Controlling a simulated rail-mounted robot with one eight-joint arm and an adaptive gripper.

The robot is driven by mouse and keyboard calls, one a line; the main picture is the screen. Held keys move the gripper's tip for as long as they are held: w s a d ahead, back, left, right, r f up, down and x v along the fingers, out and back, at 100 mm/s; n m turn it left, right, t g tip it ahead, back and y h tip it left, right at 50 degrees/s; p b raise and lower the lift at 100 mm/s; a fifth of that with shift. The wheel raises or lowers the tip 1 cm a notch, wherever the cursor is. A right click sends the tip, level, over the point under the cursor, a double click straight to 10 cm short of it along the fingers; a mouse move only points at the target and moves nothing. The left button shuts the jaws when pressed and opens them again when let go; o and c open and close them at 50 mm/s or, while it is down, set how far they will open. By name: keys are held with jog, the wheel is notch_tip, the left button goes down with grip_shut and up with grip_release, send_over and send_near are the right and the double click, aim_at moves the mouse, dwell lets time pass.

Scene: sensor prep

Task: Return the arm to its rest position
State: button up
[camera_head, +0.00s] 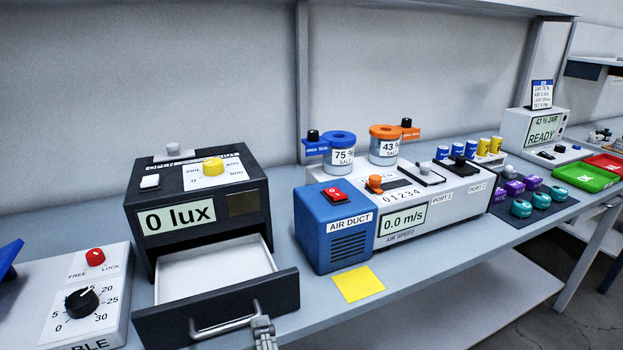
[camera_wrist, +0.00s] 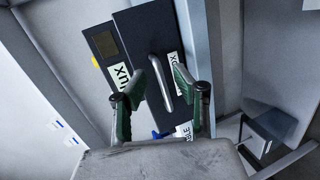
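My gripper (camera_wrist: 158,82) is open in the wrist view, with its two green-padded fingers apart. The metal handle (camera_wrist: 170,95) of the drawer shows between them; I cannot tell whether a finger touches it. In the head view only a grey part of my gripper (camera_head: 264,332) shows at the bottom edge, by the right end of the handle (camera_head: 225,322). The drawer (camera_head: 282,292) is pulled out of the black box reading "0 lux" (camera_head: 200,214), and its white inside looks empty. The rest of my arm is out of the head view.
A dial panel (camera_head: 70,300) stands left of the drawer. A blue air duct (camera_head: 340,225) and a yellow note (camera_head: 358,284) are at its right. Jars, several small cylinders, a green tray (camera_head: 583,177) and a READY unit (camera_head: 540,130) stand farther right. The front of the bench is open.

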jog(key=w+d+r+m+g+h+p, duration=0.1)
jog(key=w+d+r+m+g+p, duration=0.1)
jog(key=d+m, duration=0.5)
jog(key=w+d+r+m+g+h+p, duration=0.1)
jog(key=d+r+m+g+h+p, duration=0.1)
jog(key=d+m, duration=0.5)
jog(key=w+d+r+m+g+h+p, duration=0.1)
jog(key=d+m+p, duration=0.3)
jog(key=d, duration=0.9)
jog(key=w+r+m+g, duration=0.1)
jog(key=m, duration=0.2)
jog(key=shift+w+d+g+h, duration=0.3)
jog(key=shift+w+h, duration=0.05)
jog(key=shift+h, duration=0.05)
